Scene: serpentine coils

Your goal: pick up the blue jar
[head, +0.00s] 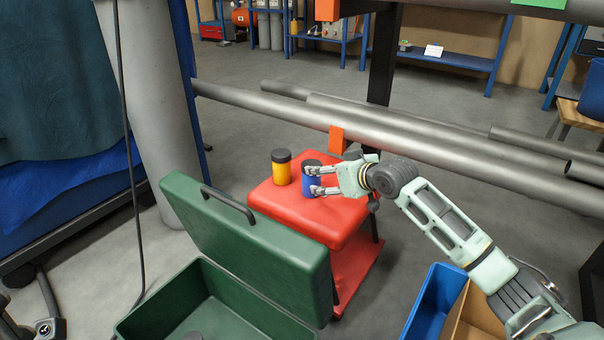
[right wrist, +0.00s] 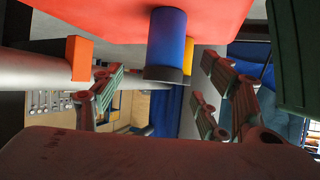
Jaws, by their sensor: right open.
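The blue jar (head: 309,184) with a dark lid stands upright on the red stool seat (head: 328,208), to the right of a yellow jar (head: 281,174). My right gripper (head: 313,180) is open, its fingers pointing left at the blue jar and overlapping part of it. In the right wrist view, which is upside down, the blue jar (right wrist: 166,42) shows between the two open fingers (right wrist: 163,68), with a gap on each side. Whether the fingertips reach past its near side is hard to tell. My left gripper is not in view.
A green case (head: 170,308) with its lid raised stands in front of the stool. Large grey pipes (head: 430,140) run behind it, with an orange bracket (head: 337,139) close to my right gripper. A blue bin (head: 432,300) is at the lower right.

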